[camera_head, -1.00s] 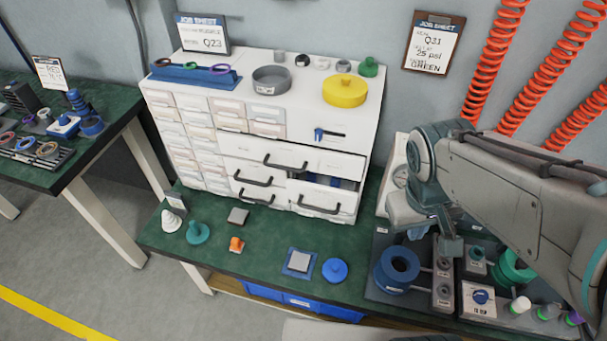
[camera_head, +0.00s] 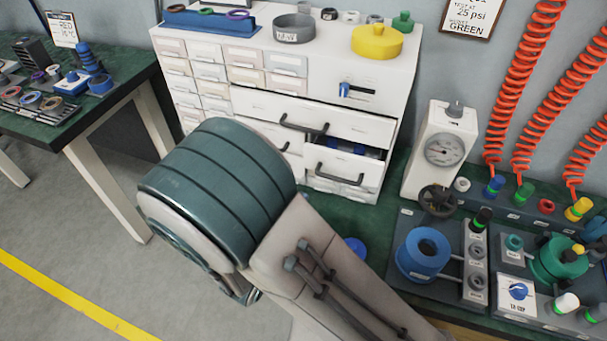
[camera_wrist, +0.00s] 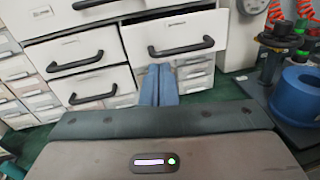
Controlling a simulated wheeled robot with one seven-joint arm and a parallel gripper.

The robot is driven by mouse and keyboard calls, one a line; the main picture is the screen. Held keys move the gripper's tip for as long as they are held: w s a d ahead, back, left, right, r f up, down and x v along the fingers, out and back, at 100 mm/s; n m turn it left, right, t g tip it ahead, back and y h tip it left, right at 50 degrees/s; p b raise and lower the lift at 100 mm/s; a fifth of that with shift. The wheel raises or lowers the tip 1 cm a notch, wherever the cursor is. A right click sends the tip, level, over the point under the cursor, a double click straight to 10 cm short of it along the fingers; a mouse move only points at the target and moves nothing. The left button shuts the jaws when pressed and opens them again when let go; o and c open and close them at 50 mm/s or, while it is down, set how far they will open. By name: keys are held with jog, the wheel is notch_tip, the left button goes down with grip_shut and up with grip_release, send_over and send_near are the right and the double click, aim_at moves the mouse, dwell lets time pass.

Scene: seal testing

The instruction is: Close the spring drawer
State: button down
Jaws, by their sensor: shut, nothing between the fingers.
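The white drawer cabinet (camera_head: 385,95) stands on the green bench. Its lower right drawer (camera_head: 345,172) is pulled out, with blue items showing inside and a dark bar handle on its front. Its label is too small to read, so I cannot confirm it is the spring drawer. In the wrist view this drawer front (camera_wrist: 175,32) juts out at upper right. My gripper (camera_wrist: 158,70) is shut and empty, its blue-grey fingers pointing at the cabinet just below that drawer's left part; contact is unclear. In the head view my arm hides the gripper.
A wide drawer (camera_head: 310,118) sits above, and a lower left drawer (camera_wrist: 75,52) is beside the open one. A gauge stand (camera_head: 440,150) and a blue ring spool (camera_head: 422,255) stand on the right. A yellow lidded part (camera_head: 377,42) rests on the cabinet.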

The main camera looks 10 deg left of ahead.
jog(key=s+a+f+n+y, duration=0.1)
jog(key=a+f+n+y, duration=0.1)
jog(key=a, duration=0.1)
send_near(307, 159)
jog(key=shift+t, duration=0.4)
jog(key=w, duration=0.2)
jog(key=w+d, duration=0.1)
jog(key=w, duration=0.3)
jog(key=shift+w+d+f, duration=0.25)
jog(key=shift+w, duration=0.1)
jog(key=shift+a, duration=0.1)
